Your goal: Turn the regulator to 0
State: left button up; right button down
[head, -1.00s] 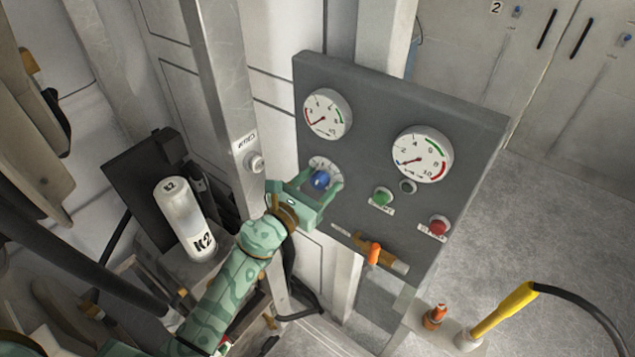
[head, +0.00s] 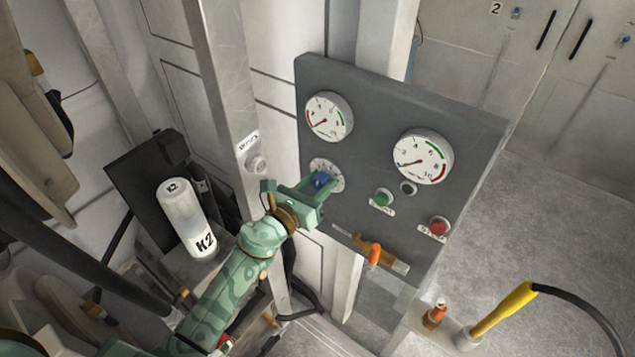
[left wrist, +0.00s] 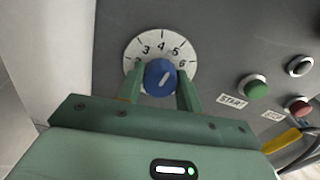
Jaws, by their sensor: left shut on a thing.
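The regulator is a blue round knob (left wrist: 160,79) with a white pointer line, on a white numbered dial (left wrist: 133,52) on the grey panel. In the left wrist view the dial shows numbers from about 2 to 6; its lower part is hidden by my gripper. The white line on the knob slants toward the upper right. The knob also shows in the head view (head: 320,181). My left gripper (head: 322,186) is shut on the knob, one green finger on each side. My right gripper is not in view.
The grey panel (head: 400,115) also carries two round gauges (head: 328,117) (head: 422,156), a green start button (head: 383,196), a red button (head: 439,226) and an orange-handled valve (head: 374,254). A white K2 cylinder (head: 187,218) stands left of my arm.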

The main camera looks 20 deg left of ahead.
pick_arm(q)
jog(key=n, duration=0.2)
jog(key=shift+n+p, duration=0.4)
jog(key=n+p, duration=0.1)
jog(key=n, duration=0.3)
jog(key=shift+n, duration=0.3)
jog(key=n+p, duration=0.1)
jog(key=n, duration=0.2)
jog(key=shift+n, duration=0.3)
jog(key=n+p, duration=0.1)
jog(key=n, duration=0.2)
jog(key=shift+n, duration=0.3)
jog(key=n+p, duration=0.2)
jog(key=n, duration=0.4)
jog(key=n+p, duration=0.1)
jog(key=n, duration=0.3)
jog(key=shift+p, duration=0.35)
jog(key=shift+n, duration=0.9)
jog(key=shift+f+p, duration=0.1)
jog(key=shift+p, duration=0.2)
